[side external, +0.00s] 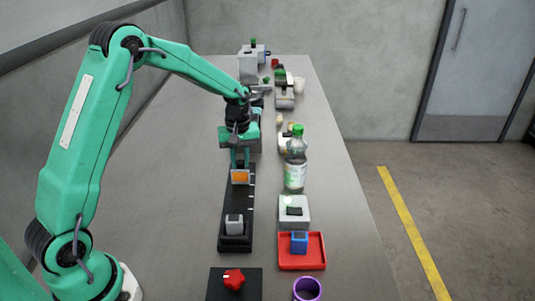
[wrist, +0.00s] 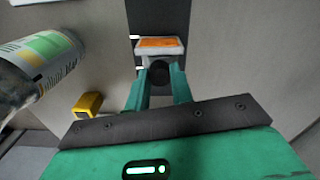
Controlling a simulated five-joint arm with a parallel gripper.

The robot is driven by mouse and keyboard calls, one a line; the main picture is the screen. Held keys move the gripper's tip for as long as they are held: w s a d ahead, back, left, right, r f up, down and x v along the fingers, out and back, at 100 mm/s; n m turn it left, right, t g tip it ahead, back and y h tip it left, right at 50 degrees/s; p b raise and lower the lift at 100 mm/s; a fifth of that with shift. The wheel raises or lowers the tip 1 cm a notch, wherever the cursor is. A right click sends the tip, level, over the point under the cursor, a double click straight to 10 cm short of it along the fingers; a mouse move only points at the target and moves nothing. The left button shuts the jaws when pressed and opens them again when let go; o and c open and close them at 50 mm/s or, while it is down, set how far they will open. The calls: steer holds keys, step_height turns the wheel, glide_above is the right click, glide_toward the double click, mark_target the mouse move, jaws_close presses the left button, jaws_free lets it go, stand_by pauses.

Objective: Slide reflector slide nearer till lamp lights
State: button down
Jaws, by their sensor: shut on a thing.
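The reflector slide, a pale block with an orange face (side external: 240,177), sits on a black rail (side external: 238,203) with white tick marks. It also shows in the wrist view (wrist: 161,44). My gripper (side external: 239,160) comes down at the far side of the orange face. In the wrist view my gripper's fingers (wrist: 159,76) are closed around a dark round knob by the slide. A grey block (side external: 234,224) stands at the rail's near end, with a gap between it and the slide.
A clear bottle with a green cap (side external: 295,165) stands right of the rail. A red tray (side external: 302,262) with a blue block (side external: 299,242), a red knob (side external: 233,279) and a purple ring (side external: 307,289) are nearer. A yellow block (wrist: 87,105) shows in the wrist view.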

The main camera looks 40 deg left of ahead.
mark_target(240, 161)
steer(key=c, duration=1.2)
jaws_free()
step_height(240, 161, up, 7)
steer(key=shift+r, duration=0.45)
